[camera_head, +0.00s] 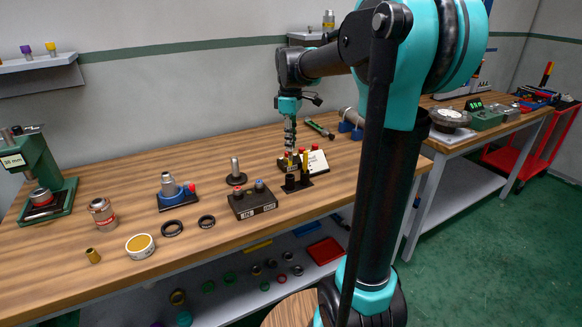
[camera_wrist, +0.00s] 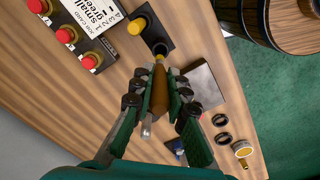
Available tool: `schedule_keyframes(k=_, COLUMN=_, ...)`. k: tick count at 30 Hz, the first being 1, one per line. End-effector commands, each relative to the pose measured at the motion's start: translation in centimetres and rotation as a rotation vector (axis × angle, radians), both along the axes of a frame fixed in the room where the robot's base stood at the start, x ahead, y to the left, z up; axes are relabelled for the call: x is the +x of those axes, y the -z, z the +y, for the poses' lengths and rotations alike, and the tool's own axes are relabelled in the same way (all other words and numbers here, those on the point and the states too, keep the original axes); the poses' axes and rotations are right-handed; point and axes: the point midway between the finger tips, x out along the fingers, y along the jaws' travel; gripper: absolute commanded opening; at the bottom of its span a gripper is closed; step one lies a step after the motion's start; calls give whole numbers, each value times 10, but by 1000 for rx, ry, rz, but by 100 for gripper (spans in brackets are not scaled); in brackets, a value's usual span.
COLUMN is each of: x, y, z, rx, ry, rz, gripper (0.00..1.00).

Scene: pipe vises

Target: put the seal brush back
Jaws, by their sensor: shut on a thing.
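In the wrist view, my gripper (camera_wrist: 159,82) is shut on the seal brush (camera_wrist: 157,92), which shows as a brown handle between the fingers. Its far end lies close to a dark round socket on a small black stand (camera_wrist: 152,36); I cannot tell whether it is inside or above it. A yellow-topped tool (camera_wrist: 137,25) stands in the same stand. In the head view, my gripper (camera_head: 289,148) points down over the stand (camera_head: 298,184), and the brush is hard to make out there.
A black block with red-topped tools (camera_wrist: 90,61) and a white card (camera_head: 317,162) stand close by. A dark box with knobs (camera_head: 252,200), black rings (camera_head: 172,228), a round tin (camera_head: 140,246) and a green press (camera_head: 42,180) share the bench. A barrel (camera_wrist: 288,22) stands beside it.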

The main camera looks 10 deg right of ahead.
Motion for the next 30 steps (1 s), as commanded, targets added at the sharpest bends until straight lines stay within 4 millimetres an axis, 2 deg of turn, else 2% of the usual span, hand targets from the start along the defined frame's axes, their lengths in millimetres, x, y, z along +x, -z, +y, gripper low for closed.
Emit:
schedule_keyframes(k=3, x=0, y=26, z=0, rx=0, ry=0, rz=0, gripper=0)
schedule_keyframes(k=6, x=0, y=42, z=0, rx=0, ry=0, rz=0, gripper=0)
schedule_keyframes(k=12, x=0, y=56, z=0, rx=1, ry=0, rz=0, gripper=0)
schedule_keyframes(k=18, x=0, y=83, z=0, rx=1, ry=0, rz=0, gripper=0)
schedule_keyframes(k=21, x=0, y=89, z=0, rx=1, ry=0, rz=0, gripper=0)
schedule_keyframes(k=30, x=0, y=91, z=0, rx=1, ry=0, rz=0, gripper=0)
